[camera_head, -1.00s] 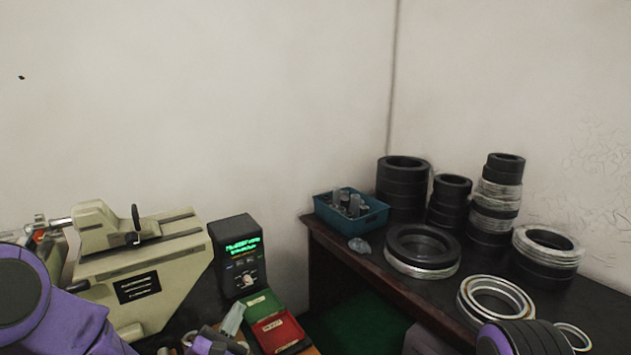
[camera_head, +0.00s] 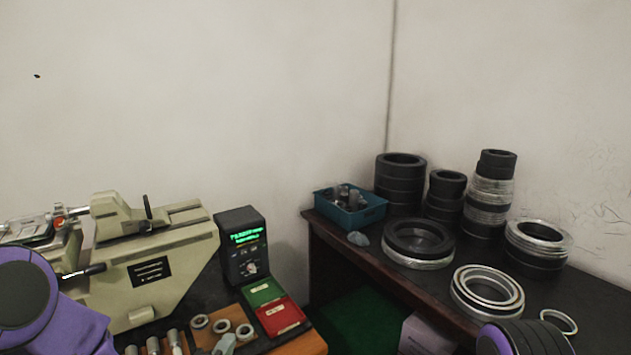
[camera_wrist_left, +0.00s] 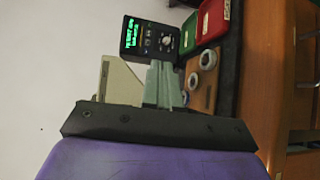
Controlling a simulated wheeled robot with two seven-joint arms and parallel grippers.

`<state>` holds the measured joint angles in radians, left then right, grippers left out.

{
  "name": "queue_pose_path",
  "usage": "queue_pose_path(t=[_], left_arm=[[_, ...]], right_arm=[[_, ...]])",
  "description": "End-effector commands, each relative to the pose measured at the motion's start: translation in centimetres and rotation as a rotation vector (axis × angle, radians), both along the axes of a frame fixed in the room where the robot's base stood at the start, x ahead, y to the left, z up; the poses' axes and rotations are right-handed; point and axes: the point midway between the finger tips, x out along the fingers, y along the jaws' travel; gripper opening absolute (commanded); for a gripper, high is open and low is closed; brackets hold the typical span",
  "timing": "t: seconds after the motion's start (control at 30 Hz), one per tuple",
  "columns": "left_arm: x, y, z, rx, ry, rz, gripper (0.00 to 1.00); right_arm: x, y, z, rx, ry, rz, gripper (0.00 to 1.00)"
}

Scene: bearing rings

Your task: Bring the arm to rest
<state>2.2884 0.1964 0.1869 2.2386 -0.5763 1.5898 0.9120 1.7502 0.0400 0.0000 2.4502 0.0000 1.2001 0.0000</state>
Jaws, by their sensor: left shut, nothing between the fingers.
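My left gripper (camera_wrist_left: 163,85) shows in the left wrist view with its pale grey-green fingers together and nothing between them. In the head view only its fingertips (camera_head: 224,344) show at the bottom edge, beside small bearing rings (camera_head: 222,326) on the workbench. The rest of the gripper is below the picture. My left upper arm, purple and black, shows at the left edge. Part of my right arm shows at the bottom right, but its gripper is out of view.
A beige measuring machine (camera_head: 155,262) and a dark display box (camera_head: 241,245) stand on the bench. Green (camera_head: 262,292) and red (camera_head: 280,316) trays lie in front. A dark table at right holds stacked rings (camera_head: 401,180) and a blue bin (camera_head: 350,208).

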Motion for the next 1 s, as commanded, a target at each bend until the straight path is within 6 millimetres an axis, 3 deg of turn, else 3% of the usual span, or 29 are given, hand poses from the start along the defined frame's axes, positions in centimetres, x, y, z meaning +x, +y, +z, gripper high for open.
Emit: queue_pose_path(t=[0.03, 0.17, 0.27, 0.4, 0.5, 0.6, 0.7, 1.0], left_arm=[[-1.1, 0.6, -2.9, 0.117, 0.059, 0.001, 0.00], [-5.0, 2.7, -10.5, 0.463, 0.256, -0.037, 0.00], [-10.1, 4.9, -17.5, 0.736, 0.458, -0.122, 0.00], [-19.2, 8.2, -26.2, 1.018, 0.756, -0.294, 0.00], [-25.4, 10.2, -30.4, 1.103, 0.937, -0.379, 0.00], [-29.9, 11.5, -33.1, 1.124, 1.051, -0.418, 0.00], [-32.1, 11.5, -34.5, 1.131, 1.093, -0.452, 0.00], [-32.5, 11.5, -34.4, 1.126, 1.101, -0.458, 0.00]], right_arm=[[0.0, 0.0, -0.8, 0.000, 0.000, 0.000, 0.55], [0.0, 0.0, -2.2, 0.000, 0.000, 0.000, 0.55], [0.0, 0.0, -3.8, 0.000, 0.000, 0.000, 0.55], [0.0, 0.0, -6.3, 0.000, 0.000, 0.000, 0.55], [0.0, 0.0, -8.0, 0.000, 0.000, 0.000, 0.55], [0.0, 0.0, -9.3, 0.000, 0.000, 0.000, 0.55], [0.0, 0.0, -9.9, 0.000, 0.000, 0.000, 0.55], [0.0, 0.0, -9.7, 0.000, 0.000, 0.000, 0.55]])
